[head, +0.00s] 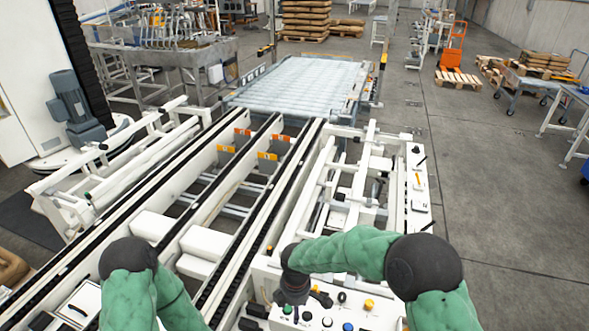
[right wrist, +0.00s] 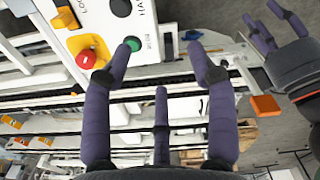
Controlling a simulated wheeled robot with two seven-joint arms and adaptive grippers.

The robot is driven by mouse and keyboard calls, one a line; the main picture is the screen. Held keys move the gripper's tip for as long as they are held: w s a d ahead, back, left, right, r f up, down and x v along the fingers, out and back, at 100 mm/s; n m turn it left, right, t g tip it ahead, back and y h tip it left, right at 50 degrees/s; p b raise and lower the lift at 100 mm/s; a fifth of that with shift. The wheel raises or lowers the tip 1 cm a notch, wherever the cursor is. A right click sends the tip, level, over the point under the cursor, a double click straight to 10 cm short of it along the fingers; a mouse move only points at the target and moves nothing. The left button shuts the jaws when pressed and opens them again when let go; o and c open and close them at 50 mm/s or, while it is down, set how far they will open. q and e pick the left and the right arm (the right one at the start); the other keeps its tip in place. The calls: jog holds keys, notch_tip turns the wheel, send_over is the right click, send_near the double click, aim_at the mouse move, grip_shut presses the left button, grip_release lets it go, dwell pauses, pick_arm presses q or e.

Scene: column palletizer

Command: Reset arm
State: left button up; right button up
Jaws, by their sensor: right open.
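My right gripper (head: 293,290) is over the left part of the white control panel (head: 357,318) in the head view, at the end of my green-sleeved arm. In the right wrist view the right gripper (right wrist: 163,52) is open and empty, its dark fingers spread. One fingertip overlaps a green button (right wrist: 133,43); I cannot tell whether it touches. A red knob (right wrist: 86,59) on a yellow base sits to the left of it. My left arm (head: 130,285) is at the lower left, its gripper hidden there. A second gripper, seemingly my left (right wrist: 280,35), is partly visible at the right wrist view's edge.
White conveyor rails (head: 200,195) run away from me to a roller table (head: 300,85). A blue-grey motor (head: 75,105) stands at the left. Stacked sacks (head: 305,18) and an orange hand truck (head: 452,45) are far back. The grey floor (head: 500,200) at right is clear.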

pick_arm(q)
jog(key=shift+w+f+b, duration=0.35)
jog(key=shift+f+b, duration=0.4)
jog(key=shift+f, duration=0.1)
pick_arm(e)
jog(key=s+d+f+m+y, duration=0.2)
jog(key=s+d+f+m, duration=0.3)
jog(key=s+f+m, duration=0.3)
jog(key=s+d+f+m+y, duration=0.1)
jog(key=s+d+f+m, duration=0.4)
jog(key=s+f+m, duration=0.4)
notch_tip(320, 180, down, 2)
jog(key=m, duration=0.4)
jog(key=shift+m+y, duration=0.3)
jog(key=shift+y, duration=0.1)
jog(key=shift+a, duration=0.1)
